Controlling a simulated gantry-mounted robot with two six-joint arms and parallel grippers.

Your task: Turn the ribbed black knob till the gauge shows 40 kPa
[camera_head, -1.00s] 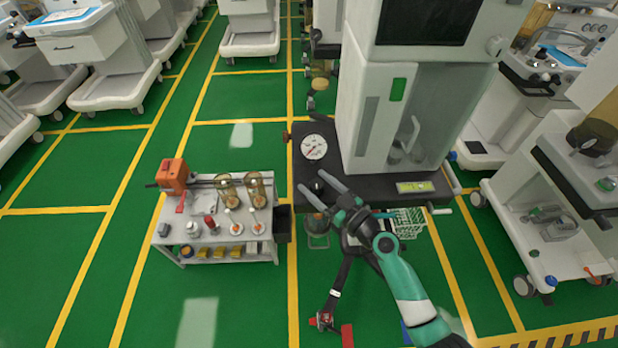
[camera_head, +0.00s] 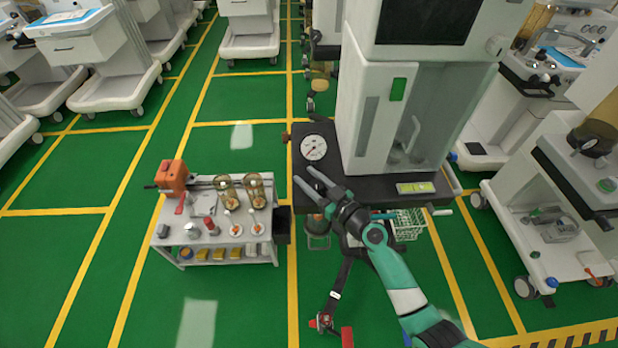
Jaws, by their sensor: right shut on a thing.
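The round white gauge (camera_head: 314,148) sits at the left of the black worktop of the machine; its reddish needle points to the lower left and its figures are too small to read. My right gripper (camera_head: 305,176) is just in front of the gauge, over the worktop's left front part. It is shut on the ribbed black knob, which its fingers largely hide and which hardly stands out from the black top. My left gripper is not in view.
The black worktop (camera_head: 376,189) carries a tall white cabinet (camera_head: 404,120) close behind my right gripper. A low grey cart (camera_head: 173,237) with jars and tools stands to the left. Green floor lies open in front of that cart.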

